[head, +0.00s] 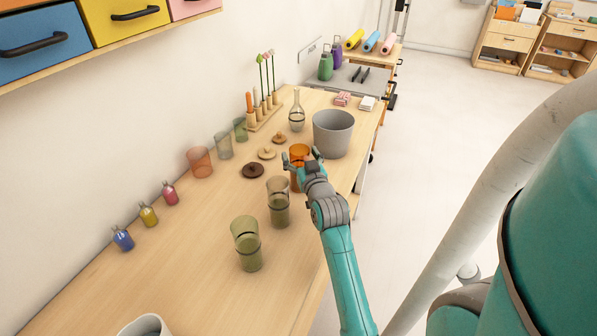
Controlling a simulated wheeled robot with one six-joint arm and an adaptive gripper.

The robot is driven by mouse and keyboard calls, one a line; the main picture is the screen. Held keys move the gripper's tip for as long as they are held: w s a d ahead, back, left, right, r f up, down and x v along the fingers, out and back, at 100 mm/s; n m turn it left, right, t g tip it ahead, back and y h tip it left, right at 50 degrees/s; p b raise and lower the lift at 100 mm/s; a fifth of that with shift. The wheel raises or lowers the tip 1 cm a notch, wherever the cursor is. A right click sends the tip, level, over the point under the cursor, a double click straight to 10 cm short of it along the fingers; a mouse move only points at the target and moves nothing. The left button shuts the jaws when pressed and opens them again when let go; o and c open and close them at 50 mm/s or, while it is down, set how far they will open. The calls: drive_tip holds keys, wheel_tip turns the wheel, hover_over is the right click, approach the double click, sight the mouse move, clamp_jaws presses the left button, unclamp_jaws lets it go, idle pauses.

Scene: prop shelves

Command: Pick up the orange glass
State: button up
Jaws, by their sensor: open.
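An orange glass (298,153) stands upright on the wooden table near its right side, in front of the grey bucket. My gripper (301,160) is open at the glass, with one finger to its left and one to its right. A second, paler orange-red glass (199,162) stands farther left near the wall.
A grey bucket (333,135) stands close behind the gripper. Two olive glasses (277,203) (246,245) stand nearer on the table. Wooden lids (253,170) lie to the left. A clear flask (297,112) stands behind.

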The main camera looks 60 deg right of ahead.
drive_tip(key=shift+x, duration=1.6)
clamp_jaws()
wheel_tip(320, 180, up, 10)
hover_over(297, 149)
drive_tip(key=shift+a, duration=0.15)
drive_tip(key=shift+s, duration=0.1)
